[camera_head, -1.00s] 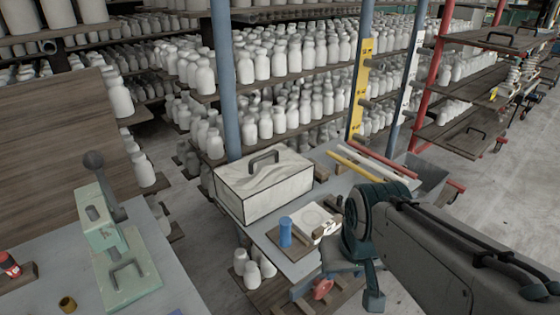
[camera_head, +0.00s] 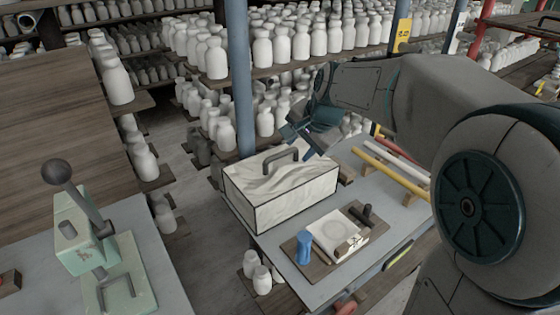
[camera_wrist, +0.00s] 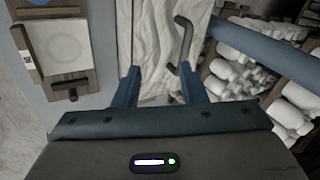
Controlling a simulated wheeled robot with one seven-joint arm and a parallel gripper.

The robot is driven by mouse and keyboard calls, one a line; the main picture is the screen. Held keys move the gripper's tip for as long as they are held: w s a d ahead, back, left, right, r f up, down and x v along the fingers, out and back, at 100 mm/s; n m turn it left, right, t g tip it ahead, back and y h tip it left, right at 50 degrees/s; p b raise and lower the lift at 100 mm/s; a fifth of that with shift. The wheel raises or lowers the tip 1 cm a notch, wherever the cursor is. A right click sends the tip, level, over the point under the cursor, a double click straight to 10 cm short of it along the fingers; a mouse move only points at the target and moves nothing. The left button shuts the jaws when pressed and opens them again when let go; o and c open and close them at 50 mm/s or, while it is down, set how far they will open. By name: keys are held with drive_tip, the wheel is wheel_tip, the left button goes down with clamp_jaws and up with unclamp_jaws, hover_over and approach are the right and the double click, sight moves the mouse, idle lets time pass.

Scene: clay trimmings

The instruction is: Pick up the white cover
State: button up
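The white cover (camera_head: 282,189) is a box-shaped piece with dark edges, a wrinkled white surface and a dark bar handle (camera_head: 281,155) on top. It stands on the grey table. My gripper (camera_head: 303,147) is over the cover's back right part, close to the handle. In the wrist view my gripper (camera_wrist: 159,69) is open, its two blue fingers apart with only the white cover (camera_wrist: 148,50) showing between them. The handle (camera_wrist: 184,42) lies beyond the fingertips, nearer the right finger, and is not between them. Whether a finger touches the cover cannot be told.
A wooden board with a white slab (camera_head: 334,231) and a blue cylinder (camera_head: 304,247) lies in front of the cover. Yellow and white bars (camera_head: 392,171) lie to its right. A blue post (camera_head: 241,80) and bottle shelves stand close behind. A green press (camera_head: 90,250) is at left.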

drive_tip(key=m, duration=0.2)
approach(274, 157)
drive_tip(key=shift+t+y, duration=0.3)
drive_tip(key=shift+y, duration=0.2)
drive_tip(key=x, duration=0.5)
drive_tip(key=shift+w+d, duration=0.2)
drive_tip(key=shift+d, duration=0.1)
drive_tip(key=shift+s+f+x, duration=0.1)
drive_tip(key=shift+s+x, duration=0.1)
drive_tip(key=shift+x, duration=1.25)
drive_tip(key=shift+s+f+x, duration=0.15)
drive_tip(key=shift+x, duration=1.35)
drive_tip(key=shift+d+r, duration=0.1)
drive_tip(key=shift+d, duration=0.05)
clamp_jaws()
